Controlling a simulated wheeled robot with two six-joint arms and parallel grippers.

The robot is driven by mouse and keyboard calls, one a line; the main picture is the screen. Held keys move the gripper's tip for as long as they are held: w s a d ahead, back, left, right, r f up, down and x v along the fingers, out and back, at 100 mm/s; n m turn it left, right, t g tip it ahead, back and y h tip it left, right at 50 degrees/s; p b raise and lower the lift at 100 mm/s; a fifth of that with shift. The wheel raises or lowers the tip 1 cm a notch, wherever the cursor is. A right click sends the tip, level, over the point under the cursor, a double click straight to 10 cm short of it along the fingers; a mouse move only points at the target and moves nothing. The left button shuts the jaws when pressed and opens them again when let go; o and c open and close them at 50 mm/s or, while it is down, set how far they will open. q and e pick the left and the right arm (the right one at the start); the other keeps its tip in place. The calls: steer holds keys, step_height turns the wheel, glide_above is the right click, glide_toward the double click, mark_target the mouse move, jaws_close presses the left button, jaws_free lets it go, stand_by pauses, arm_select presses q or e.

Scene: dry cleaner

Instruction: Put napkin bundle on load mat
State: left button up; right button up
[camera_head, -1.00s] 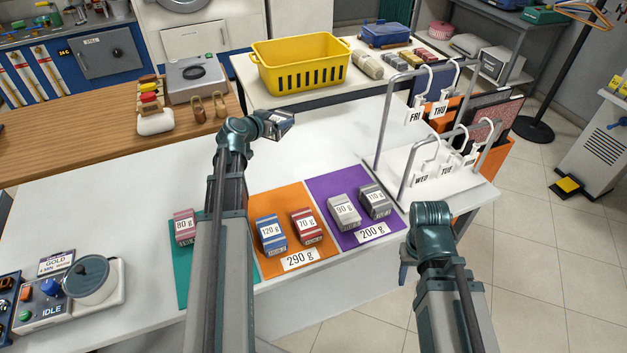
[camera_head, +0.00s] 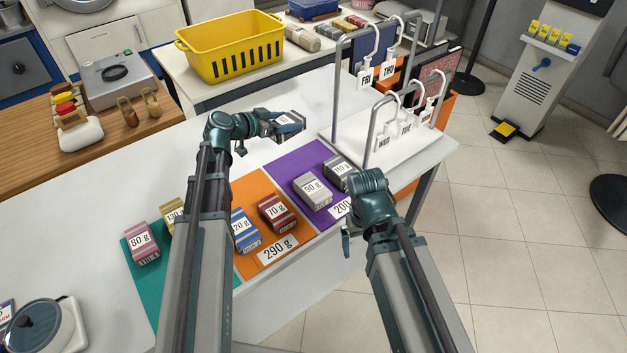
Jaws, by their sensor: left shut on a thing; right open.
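My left gripper (camera_head: 279,126) is shut on a grey napkin bundle (camera_head: 291,122), above the white counter behind the purple mat. The purple mat (camera_head: 290,158), its label partly hidden by my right arm, bears a 90 g light grey bundle (camera_head: 312,189) and a dark grey bundle (camera_head: 339,172). The orange mat (camera_head: 255,190), labelled 290 g, bears a blue bundle (camera_head: 243,231) and a 70 g red bundle (camera_head: 275,211). The teal mat (camera_head: 150,281) bears an 80 g pink bundle (camera_head: 141,243) and a yellow bundle (camera_head: 172,214), partly behind my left arm. My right gripper (camera_head: 347,242) is open and empty near the counter's front edge.
A yellow basket (camera_head: 230,52) stands on the back table. A lidded device (camera_head: 45,325) sits at the lower left. The counter behind the mats is clear.

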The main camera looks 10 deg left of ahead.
arm_select(q)
steer(key=m+g+h, duration=0.1)
glide_above(304, 162)
steer(key=f, duration=0.1)
step_height(304, 162, down, 10)
steer(key=b, duration=1)
steer(key=shift+b, duration=0.35)
steer(key=shift+f, duration=0.15)
steer(key=o, duration=1.3)
